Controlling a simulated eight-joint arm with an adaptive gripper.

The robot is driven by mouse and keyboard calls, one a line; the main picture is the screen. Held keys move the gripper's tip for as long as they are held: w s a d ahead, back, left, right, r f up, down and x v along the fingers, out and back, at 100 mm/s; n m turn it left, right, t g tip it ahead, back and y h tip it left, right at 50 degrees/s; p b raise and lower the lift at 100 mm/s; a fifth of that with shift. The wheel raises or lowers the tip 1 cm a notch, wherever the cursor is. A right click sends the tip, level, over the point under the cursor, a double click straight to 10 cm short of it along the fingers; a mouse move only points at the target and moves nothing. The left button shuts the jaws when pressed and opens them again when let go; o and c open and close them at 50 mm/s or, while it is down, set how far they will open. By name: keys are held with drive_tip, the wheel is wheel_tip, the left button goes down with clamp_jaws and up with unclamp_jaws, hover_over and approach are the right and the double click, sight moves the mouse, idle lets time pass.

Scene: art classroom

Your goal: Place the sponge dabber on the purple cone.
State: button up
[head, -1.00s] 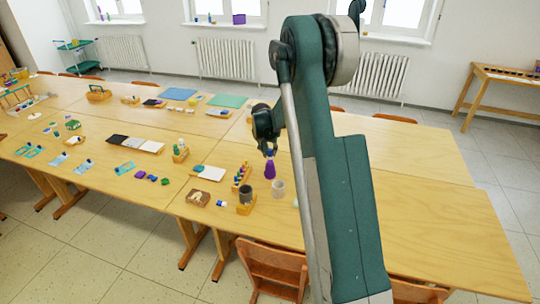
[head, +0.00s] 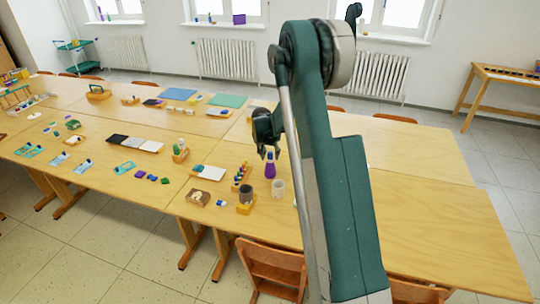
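The purple cone (head: 270,171) stands upright on the table, just left of my arm. A small bluish piece (head: 270,157) shows at its tip; it looks like the sponge dabber resting upright there, but it is too small to be sure. My gripper (head: 269,153) is right above the cone, pointing down. Its fingers look spread, one on each side of the small piece, with gaps between. Whether a finger still touches it cannot be told.
A pale cup (head: 278,187) and a dark cup (head: 245,195) on a wooden holder stand close in front of the cone. A wooden rack of colored bottles (head: 241,178) is to its left. The table (head: 430,215) right of my arm is clear.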

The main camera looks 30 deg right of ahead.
drive_tip(key=shift+r, duration=0.15)
drive_tip(key=p+v, duration=0.1)
drive_tip(key=v, duration=1.1)
drive_tip(key=shift+r, duration=0.1)
idle(0.8)
drive_tip(key=s+a+r+n+t+y, duration=0.1)
drive_tip(key=s+a+r+n, duration=0.1)
drive_tip(key=s+a+r, duration=0.75)
drive_tip(key=s+a+r+n+t, duration=0.1)
drive_tip(key=s+a+r+n, duration=0.1)
drive_tip(key=s+a+r, duration=0.7)
drive_tip(key=s+a+n+t+y, duration=0.1)
drive_tip(key=s+a, duration=0.3)
drive_tip(key=s, duration=1.1)
drive_tip(key=s+a+f+n+t+y, duration=0.1)
drive_tip(key=s+a+n, duration=0.3)
drive_tip(key=s, duration=1.1)
drive_tip(key=shift+s+f, duration=0.2)
drive_tip(key=shift+s, duration=0.15)
